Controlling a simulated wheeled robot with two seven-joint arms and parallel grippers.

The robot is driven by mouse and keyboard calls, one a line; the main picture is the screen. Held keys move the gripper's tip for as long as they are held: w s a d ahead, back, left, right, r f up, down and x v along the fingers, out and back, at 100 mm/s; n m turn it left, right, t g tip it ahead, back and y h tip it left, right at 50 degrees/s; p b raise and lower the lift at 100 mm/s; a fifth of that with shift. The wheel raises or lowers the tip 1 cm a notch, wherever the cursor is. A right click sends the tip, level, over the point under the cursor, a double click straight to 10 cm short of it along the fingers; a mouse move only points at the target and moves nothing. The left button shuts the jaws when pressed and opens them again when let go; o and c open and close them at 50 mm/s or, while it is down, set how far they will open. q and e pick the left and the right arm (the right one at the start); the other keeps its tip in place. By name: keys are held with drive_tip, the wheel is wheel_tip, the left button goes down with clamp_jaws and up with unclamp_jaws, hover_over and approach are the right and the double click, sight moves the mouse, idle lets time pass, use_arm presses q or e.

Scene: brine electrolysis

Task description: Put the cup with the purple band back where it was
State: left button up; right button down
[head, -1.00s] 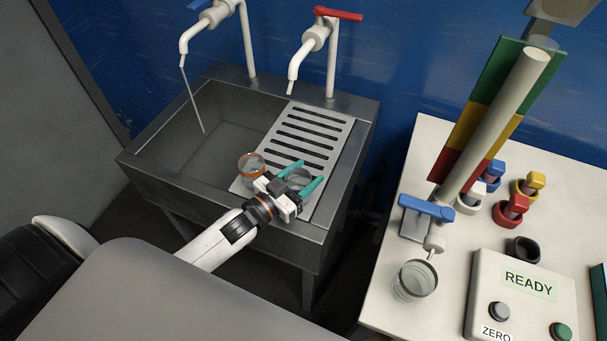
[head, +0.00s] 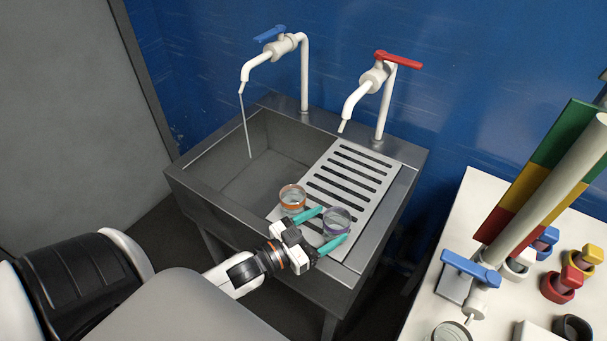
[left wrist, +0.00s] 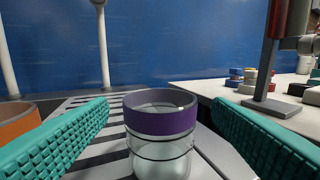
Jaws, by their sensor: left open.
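The clear cup with the purple band (head: 337,222) stands upright on the slotted drain rack at the front right of the sink. My left gripper (head: 333,224) is open, its two teal fingertips on either side of this cup. In the left wrist view the purple-banded cup (left wrist: 160,125) is in the middle between the spread fingers, with a visible gap on each side. A clear cup with an orange band (head: 292,198) stands on the rack just left of it. My right gripper is out of view.
The drain rack (head: 375,168) is bare behind the cups. The sink basin (head: 237,177) is to the left, with a thin stream from the blue-handled tap (head: 271,45). A red-handled tap (head: 385,70) overhangs the rack. Another clear cup (head: 452,332) stands on the white table.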

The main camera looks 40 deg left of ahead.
use_arm(q)
drive_tip(key=v, duration=0.6)
drive_tip(key=shift+s+a+b, duration=0.1)
drive_tip(key=shift+s+b, duration=0.05)
drive_tip(key=shift+b, duration=0.25)
